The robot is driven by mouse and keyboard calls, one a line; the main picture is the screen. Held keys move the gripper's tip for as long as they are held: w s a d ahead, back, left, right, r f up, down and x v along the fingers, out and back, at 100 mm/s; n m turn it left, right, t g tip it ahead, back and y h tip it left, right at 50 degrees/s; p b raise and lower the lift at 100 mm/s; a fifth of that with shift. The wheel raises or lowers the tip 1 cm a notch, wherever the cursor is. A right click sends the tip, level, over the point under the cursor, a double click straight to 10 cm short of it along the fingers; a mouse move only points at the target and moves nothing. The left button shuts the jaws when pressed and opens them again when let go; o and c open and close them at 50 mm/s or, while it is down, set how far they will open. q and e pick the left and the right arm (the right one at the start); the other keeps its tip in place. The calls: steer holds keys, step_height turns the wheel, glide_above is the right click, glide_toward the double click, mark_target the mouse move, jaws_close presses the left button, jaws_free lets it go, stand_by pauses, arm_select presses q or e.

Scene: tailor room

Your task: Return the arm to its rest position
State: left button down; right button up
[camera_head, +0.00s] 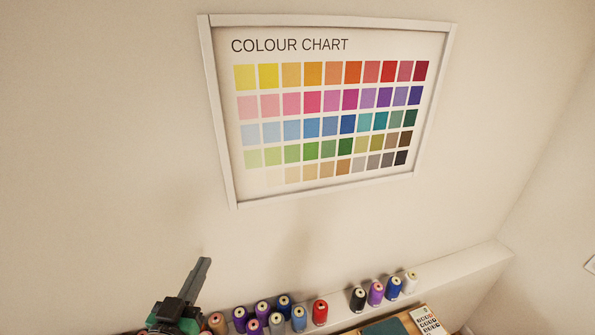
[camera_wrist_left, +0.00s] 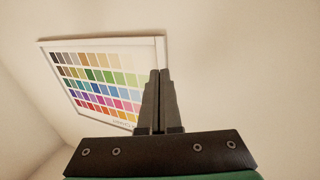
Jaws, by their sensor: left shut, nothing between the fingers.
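My left gripper (camera_head: 198,275) comes in at the bottom left of the head view, pointing up in front of the wall. In the left wrist view its two dark fingers (camera_wrist_left: 160,75) lie together with nothing between them. It is apart from the thread spools to its right in the picture. My right gripper is in neither view.
A white shelf (camera_head: 450,272) runs along the wall at the bottom with several thread spools, including a red one (camera_head: 320,312) and a black one (camera_head: 358,299). A calculator (camera_head: 427,321) is at the lower right. A framed colour chart (camera_head: 330,110) hangs above; the wall between is bare.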

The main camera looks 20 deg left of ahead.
arm_select(q)
steer(key=d+r+m+t+h, duration=0.1)
steer(key=d+r+t+h, duration=0.3)
steer(key=r, duration=1.2)
steer(key=s+d+r+m+t+p, duration=0.15)
steer(key=s+r, duration=0.25)
steer(key=r, duration=0.4)
steer(key=s+d+r+t+h, duration=0.1)
steer(key=s+d+r+t, duration=0.2)
steer(key=r, duration=0.5)
steer(key=s+d+r+t+p, duration=0.1)
steer(key=s+d+r, duration=0.1)
steer(key=s+r, duration=0.45)
step_height(320, 180, down, 32)
steer(key=w+b, duration=0.1)
steer(key=b, duration=3.3)
steer(key=shift+w+d+f, duration=0.2)
steer(key=shift+w+f, duration=0.05)
